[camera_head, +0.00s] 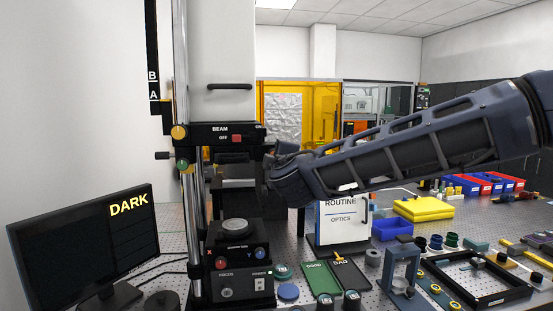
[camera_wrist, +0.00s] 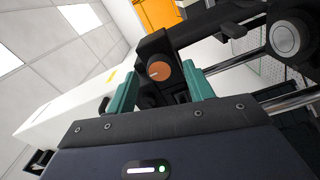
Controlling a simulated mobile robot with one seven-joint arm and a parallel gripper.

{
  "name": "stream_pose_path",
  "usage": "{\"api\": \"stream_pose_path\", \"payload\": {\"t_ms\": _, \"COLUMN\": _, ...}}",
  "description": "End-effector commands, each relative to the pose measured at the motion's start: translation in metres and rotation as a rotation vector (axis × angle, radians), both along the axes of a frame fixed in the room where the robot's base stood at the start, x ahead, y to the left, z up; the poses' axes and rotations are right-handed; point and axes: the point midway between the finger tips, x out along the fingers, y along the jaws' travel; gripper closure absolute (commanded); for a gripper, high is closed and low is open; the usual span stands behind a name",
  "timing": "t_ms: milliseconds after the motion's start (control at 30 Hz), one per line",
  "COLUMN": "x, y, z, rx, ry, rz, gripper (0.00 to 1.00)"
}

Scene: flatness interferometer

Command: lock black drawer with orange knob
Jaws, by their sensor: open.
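In the wrist view, the orange knob (camera_wrist: 159,70) sits on the face of a black block (camera_wrist: 152,45), which appears to be part of the black drawer. A pale line marks the knob's face. My gripper (camera_wrist: 160,82) is open, its two teal fingers apart, one to each side of the knob in the picture. I cannot tell whether either finger touches it. In the head view, my forearm reaches in from the right to the instrument column (camera_head: 222,60), and the arm's end hides the knob and my fingers.
A monitor reading DARK (camera_head: 82,245) stands at the left. Below my arm are a ROUTINE OPTICS board (camera_head: 341,228), a green GOOD tray (camera_head: 318,281) and a black frame (camera_head: 485,297). A blue bin (camera_head: 392,229) and yellow cases (camera_head: 424,208) stand farther right.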

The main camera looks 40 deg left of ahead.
Motion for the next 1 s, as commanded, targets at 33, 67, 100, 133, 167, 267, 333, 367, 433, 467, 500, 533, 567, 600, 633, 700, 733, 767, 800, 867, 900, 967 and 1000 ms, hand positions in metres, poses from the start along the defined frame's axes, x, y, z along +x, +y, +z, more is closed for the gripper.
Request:
{"api": "stream_pose_path", "payload": {"t_ms": 33, "x": -0.005, "y": -0.004, "z": 0.001, "rx": 0.001, "ry": -0.001, "rz": 0.001, "gripper": 0.48}}
{"api": "stream_pose_path", "payload": {"t_ms": 67, "x": -0.008, "y": -0.007, "z": 0.001, "rx": 0.002, "ry": -0.002, "rz": 0.001, "gripper": 0.48}}
{"api": "stream_pose_path", "payload": {"t_ms": 100, "x": -0.012, "y": -0.012, "z": 0.001, "rx": 0.002, "ry": -0.002, "rz": 0.001, "gripper": 0.48}}
{"api": "stream_pose_path", "payload": {"t_ms": 133, "x": -0.015, "y": -0.015, "z": 0.001, "rx": 0.002, "ry": -0.002, "rz": 0.001, "gripper": 0.48}}
{"api": "stream_pose_path", "payload": {"t_ms": 167, "x": -0.019, "y": -0.019, "z": 0.001, "rx": 0.002, "ry": -0.002, "rz": 0.001, "gripper": 0.48}}
{"api": "stream_pose_path", "payload": {"t_ms": 267, "x": -0.032, "y": -0.032, "z": 0.001, "rx": 0.002, "ry": -0.002, "rz": 0.001, "gripper": 0.48}}
{"api": "stream_pose_path", "payload": {"t_ms": 333, "x": -0.042, "y": -0.041, "z": 0.001, "rx": 0.002, "ry": -0.002, "rz": 0.001, "gripper": 0.48}}
{"api": "stream_pose_path", "payload": {"t_ms": 367, "x": -0.045, "y": -0.045, "z": 0.001, "rx": 0.001, "ry": -0.001, "rz": 0.002, "gripper": 0.48}}
{"api": "stream_pose_path", "payload": {"t_ms": 433, "x": -0.053, "y": -0.053, "z": 0.001, "rx": 0.002, "ry": -0.002, "rz": 0.001, "gripper": 0.48}}
{"api": "stream_pose_path", "payload": {"t_ms": 467, "x": -0.056, "y": -0.056, "z": 0.001, "rx": 0.001, "ry": -0.001, "rz": 0.001, "gripper": 0.48}}
{"api": "stream_pose_path", "payload": {"t_ms": 500, "x": -0.059, "y": -0.059, "z": 0.001, "rx": 0.001, "ry": -0.001, "rz": 0.001, "gripper": 0.48}}
{"api": "stream_pose_path", "payload": {"t_ms": 533, "x": -0.062, "y": -0.061, "z": 0.001, "rx": 0.001, "ry": -0.001, "rz": 0.001, "gripper": 0.48}}
{"api": "stream_pose_path", "payload": {"t_ms": 567, "x": -0.064, "y": -0.064, "z": 0.001, "rx": 0.001, "ry": -0.002, "rz": 0.001, "gripper": 0.48}}
{"api": "stream_pose_path", "payload": {"t_ms": 600, "x": -0.067, "y": -0.066, "z": 0.001, "rx": 0.0, "ry": -0.002, "rz": 0.001, "gripper": 0.48}}
{"api": "stream_pose_path", "payload": {"t_ms": 633, "x": -0.068, "y": -0.068, "z": 0.0, "rx": 0.0, "ry": -0.002, "rz": 0.001, "gripper": 0.48}}
{"api": "stream_pose_path", "payload": {"t_ms": 700, "x": -0.071, "y": -0.07, "z": 0.0, "rx": 0.0, "ry": 0.0, "rz": 0.001, "gripper": 0.48}}
{"api": "stream_pose_path", "payload": {"t_ms": 733, "x": -0.071, "y": -0.071, "z": 0.0, "rx": 0.0, "ry": 0.0, "rz": 0.0, "gripper": 0.48}}
{"api": "stream_pose_path", "payload": {"t_ms": 767, "x": -0.072, "y": -0.071, "z": 0.0, "rx": 0.0, "ry": 0.0, "rz": 0.0, "gripper": 0.48}}
{"api": "stream_pose_path", "payload": {"t_ms": 800, "x": -0.072, "y": -0.072, "z": 0.0, "rx": 0.0, "ry": 0.0, "rz": 0.0, "gripper": 0.48}}
{"api": "stream_pose_path", "payload": {"t_ms": 867, "x": -0.072, "y": -0.072, "z": 0.0, "rx": 0.0, "ry": 0.0, "rz": 0.0, "gripper": 0.48}}
{"api": "stream_pose_path", "payload": {"t_ms": 900, "x": -0.072, "y": -0.072, "z": 0.0, "rx": 0.0, "ry": 0.0, "rz": 0.0, "gripper": 0.48}}
{"api": "stream_pose_path", "payload": {"t_ms": 967, "x": -0.072, "y": -0.072, "z": 0.0, "rx": 0.0, "ry": 0.0, "rz": 0.0, "gripper": 0.48}}
{"api": "stream_pose_path", "payload": {"t_ms": 1000, "x": -0.072, "y": -0.072, "z": 0.0, "rx": 0.0, "ry": 0.0, "rz": 0.0, "gripper": 0.48}}
